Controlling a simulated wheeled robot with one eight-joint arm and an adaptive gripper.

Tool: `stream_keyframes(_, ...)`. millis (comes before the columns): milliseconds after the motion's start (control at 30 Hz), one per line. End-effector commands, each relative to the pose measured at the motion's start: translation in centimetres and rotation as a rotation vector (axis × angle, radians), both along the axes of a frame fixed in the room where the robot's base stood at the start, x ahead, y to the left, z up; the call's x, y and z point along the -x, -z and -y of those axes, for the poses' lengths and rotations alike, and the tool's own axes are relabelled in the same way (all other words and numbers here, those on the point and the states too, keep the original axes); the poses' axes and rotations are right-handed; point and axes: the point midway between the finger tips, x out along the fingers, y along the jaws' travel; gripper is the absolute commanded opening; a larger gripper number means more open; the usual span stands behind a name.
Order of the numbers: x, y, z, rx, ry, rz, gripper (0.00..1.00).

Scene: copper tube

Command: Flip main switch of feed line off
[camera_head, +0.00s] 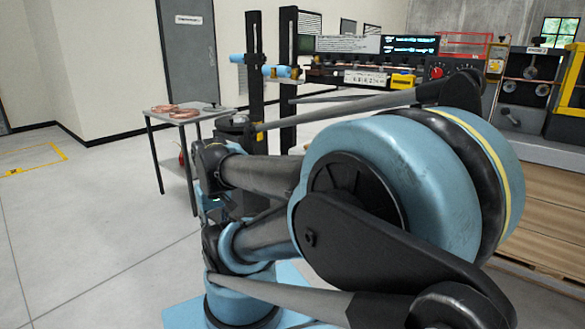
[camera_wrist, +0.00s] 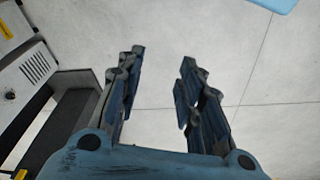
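In the wrist view my gripper (camera_wrist: 162,56) is open and empty, its two blue-and-black fingers apart above the grey floor. In the head view a long control panel with lit screens stands at the back. A red round knob (camera_head: 437,72) sits at its right part, beside a yellow item (camera_head: 403,81). I cannot tell for sure whether the red knob is the feed line's main switch, nor its position. My blue arm fills the middle and right of the head view and hides part of the machine. My gripper cannot be made out there.
A small table (camera_head: 184,117) with copper coils (camera_head: 172,108) stands left of centre. Wooden pallets (camera_head: 545,215) lie at the right. A grey cabinet (camera_wrist: 25,70) is close on the left in the wrist view. The floor (camera_head: 75,220) is clear at left.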

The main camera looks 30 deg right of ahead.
Motion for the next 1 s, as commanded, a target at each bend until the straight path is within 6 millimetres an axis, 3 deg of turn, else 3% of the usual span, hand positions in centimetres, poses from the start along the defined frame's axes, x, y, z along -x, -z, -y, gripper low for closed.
stream_keyframes(367,0.0,0.0,0.0,0.0,0.0,0.0,0.34)
stream_keyframes(500,0.3,-0.8,0.4,0.013,0.01,0.017,0.34)
stream_keyframes(667,-2.3,-2.2,2.1,0.066,0.047,0.037,0.34)
stream_keyframes(1000,-10.4,-5.7,7.6,0.228,0.152,0.104,0.34)
